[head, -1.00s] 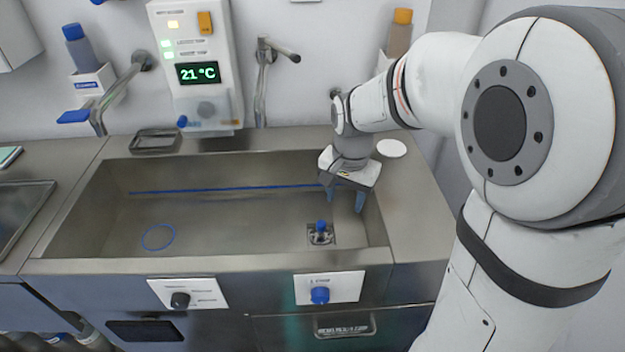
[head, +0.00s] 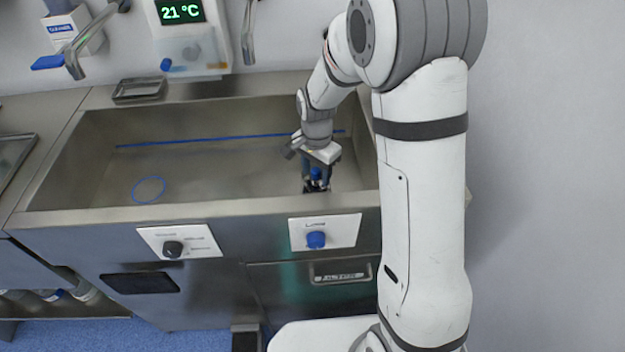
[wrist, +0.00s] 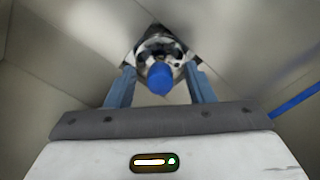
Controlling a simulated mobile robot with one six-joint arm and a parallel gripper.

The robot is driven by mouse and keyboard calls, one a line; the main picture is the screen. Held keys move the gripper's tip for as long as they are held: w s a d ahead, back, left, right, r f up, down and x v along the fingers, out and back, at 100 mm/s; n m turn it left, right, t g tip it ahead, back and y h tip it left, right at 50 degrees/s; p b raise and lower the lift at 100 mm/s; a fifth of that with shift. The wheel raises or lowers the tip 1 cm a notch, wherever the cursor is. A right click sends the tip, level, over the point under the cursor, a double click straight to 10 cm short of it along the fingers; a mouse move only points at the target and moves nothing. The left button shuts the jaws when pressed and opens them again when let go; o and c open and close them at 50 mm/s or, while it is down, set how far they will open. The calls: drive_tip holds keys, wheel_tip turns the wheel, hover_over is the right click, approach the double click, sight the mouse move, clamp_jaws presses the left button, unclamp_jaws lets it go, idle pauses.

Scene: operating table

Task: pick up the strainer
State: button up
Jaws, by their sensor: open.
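The strainer (wrist: 158,48) is a round metal piece with a blue knob on top, sitting in the drain at the bottom right of the sink basin. In the head view, its blue knob (head: 316,173) shows just below my gripper (head: 316,184), and the rest is largely hidden by the fingers. In the wrist view, my gripper (wrist: 162,88) is open, with one blue finger on each side of the blue knob. I cannot tell whether the fingers touch it.
The steel sink (head: 220,208) has walls close around my gripper, with its front rim nearest. A blue ring (head: 149,178) marks the basin floor at left. A small tray (head: 140,90) lies on the back ledge. A faucet (head: 88,42) reaches over the back left.

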drive_tip(key=shift+f, duration=0.1)
clamp_jaws()
idle(0.5)
